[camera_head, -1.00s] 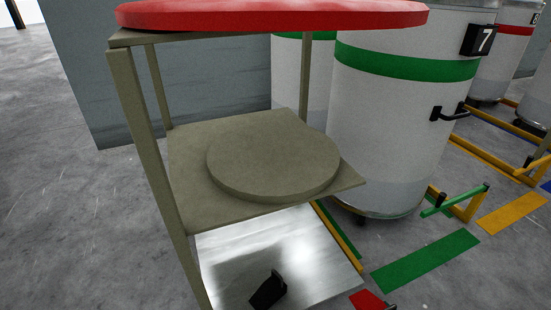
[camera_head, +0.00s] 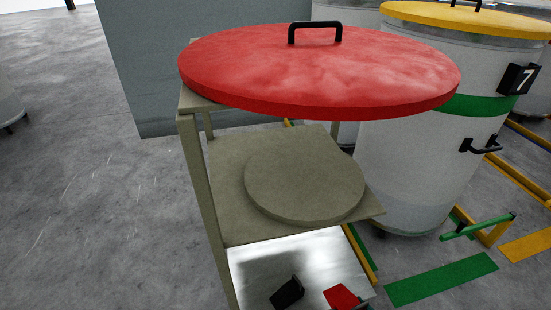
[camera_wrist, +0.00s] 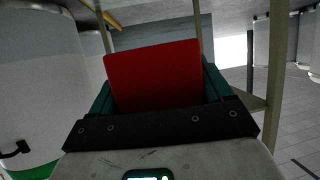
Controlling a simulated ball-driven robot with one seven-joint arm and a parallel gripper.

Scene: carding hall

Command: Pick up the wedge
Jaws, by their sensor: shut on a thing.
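The red wedge (camera_wrist: 153,78) fills the middle of the wrist view, with a broad flat face turned to the camera. My gripper (camera_wrist: 158,92) is shut on it, with a teal finger at each side. In the head view the wedge (camera_head: 341,297) shows small at the bottom edge, in front of the shiny lower plate of the stand. Most of my gripper is below that picture. I cannot tell from these views how far the wedge is from the plate.
A stand has a beige shelf (camera_head: 228,215) with a round disc (camera_head: 305,186), a shiny plate (camera_head: 262,262) below and a red lid (camera_head: 318,68) on top. A small black piece (camera_head: 288,293) shows before the plate. A can marked 7 (camera_head: 425,165) stands right; grey floor (camera_head: 90,200) is clear left.

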